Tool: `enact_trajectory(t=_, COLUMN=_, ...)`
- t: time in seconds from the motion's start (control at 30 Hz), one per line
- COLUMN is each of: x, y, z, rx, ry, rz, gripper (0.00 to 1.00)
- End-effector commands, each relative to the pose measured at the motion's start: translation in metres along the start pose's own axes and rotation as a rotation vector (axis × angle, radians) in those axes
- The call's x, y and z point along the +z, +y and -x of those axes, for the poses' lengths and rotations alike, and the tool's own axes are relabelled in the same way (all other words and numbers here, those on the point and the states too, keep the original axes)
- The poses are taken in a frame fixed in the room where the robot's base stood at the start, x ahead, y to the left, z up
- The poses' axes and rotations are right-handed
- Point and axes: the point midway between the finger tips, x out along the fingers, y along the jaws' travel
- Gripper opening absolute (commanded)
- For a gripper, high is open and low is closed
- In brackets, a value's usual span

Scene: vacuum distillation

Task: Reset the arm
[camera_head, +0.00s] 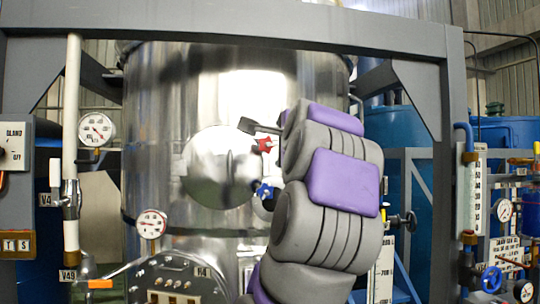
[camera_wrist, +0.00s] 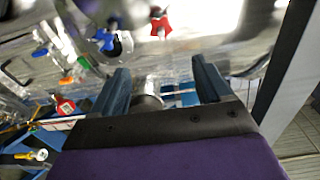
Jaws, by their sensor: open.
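My gripper (camera_wrist: 162,76) shows in the wrist view with its two dark fingers wide apart and nothing held between them. In the head view my gripper (camera_head: 250,126) is partly hidden by my raised grey and purple arm, and one dark finger sticks out to the left in front of the steel tank (camera_head: 160,130). A red valve handle (camera_head: 265,145) is just below that finger, and a blue valve handle (camera_head: 264,190) is lower. The red handle (camera_wrist: 160,22) and blue handle (camera_wrist: 113,43) also show beyond the fingers in the wrist view; neither is gripped.
A grey steel frame (camera_head: 230,24) surrounds the tank. Gauges (camera_head: 96,129) and a white pipe (camera_head: 71,110) stand at left, with a control box (camera_head: 14,145) at the edge. Blue tanks (camera_head: 410,150) and pipework with a blue handwheel (camera_head: 491,279) are at right.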

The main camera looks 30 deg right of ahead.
Motion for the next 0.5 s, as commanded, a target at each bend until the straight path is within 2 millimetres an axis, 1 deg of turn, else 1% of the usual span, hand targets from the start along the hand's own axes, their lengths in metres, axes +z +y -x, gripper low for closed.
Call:
enact_trajectory(t=0.27, x=0.002, y=0.002, z=-0.003, rx=0.012, ry=-0.007, rz=0.013, gripper=0.77)
enact_trajectory(t=0.37, x=0.007, y=0.011, z=-0.011, rx=0.051, ry=-0.028, rz=0.057, gripper=0.77)
enact_trajectory(t=0.5, x=0.021, y=0.030, z=-0.026, rx=0.133, ry=-0.081, rz=0.161, gripper=0.77)
